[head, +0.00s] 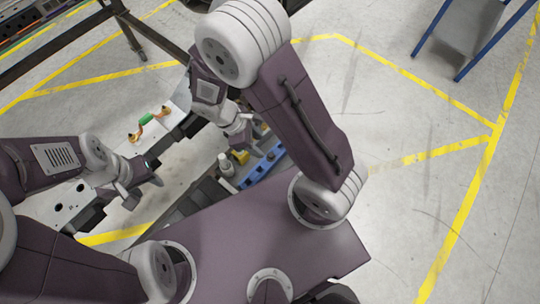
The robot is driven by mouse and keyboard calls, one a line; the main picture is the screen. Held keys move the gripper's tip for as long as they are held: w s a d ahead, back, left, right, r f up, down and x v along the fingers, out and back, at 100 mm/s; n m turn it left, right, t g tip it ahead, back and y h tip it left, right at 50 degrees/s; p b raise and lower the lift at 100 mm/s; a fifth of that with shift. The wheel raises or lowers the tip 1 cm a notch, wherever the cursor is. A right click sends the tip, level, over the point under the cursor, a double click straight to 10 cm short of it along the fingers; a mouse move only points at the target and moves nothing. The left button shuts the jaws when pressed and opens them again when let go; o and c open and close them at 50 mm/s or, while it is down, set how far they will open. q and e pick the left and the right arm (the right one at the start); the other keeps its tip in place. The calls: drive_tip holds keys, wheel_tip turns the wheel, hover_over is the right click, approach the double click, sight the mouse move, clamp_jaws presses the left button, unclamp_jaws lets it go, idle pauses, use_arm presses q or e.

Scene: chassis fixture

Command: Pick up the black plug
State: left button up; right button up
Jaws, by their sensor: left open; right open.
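I cannot make out the black plug for certain; it may be too small to tell or hidden behind my arms. My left gripper (142,190) is open at the left, over the floor between the pale fixture surface and my base. My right gripper (246,138) is open near the centre, pointing down above a blue tray-like part (268,163). I see nothing held in either gripper.
A white bottle-like part (226,165) and a yellow part (240,157) sit beside the blue part, close to my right gripper. A blue-legged rack (465,28) stands at the upper right. The grey floor with yellow lines is clear on the right.

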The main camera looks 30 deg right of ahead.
sight(270, 155)
drive_tip(key=b+x, duration=0.1)
drive_tip(key=x, duration=0.3)
drive_tip(key=shift+w+d+b, duration=0.15)
drive_tip(key=shift+b, duration=0.2)
drive_tip(key=b+x, duration=0.2)
drive_tip(key=x, duration=0.3)
drive_tip(key=shift+f+b, duration=0.2)
drive_tip(key=shift+b, duration=0.1)
drive_tip(key=shift+r, duration=0.1)
clamp_jaws()
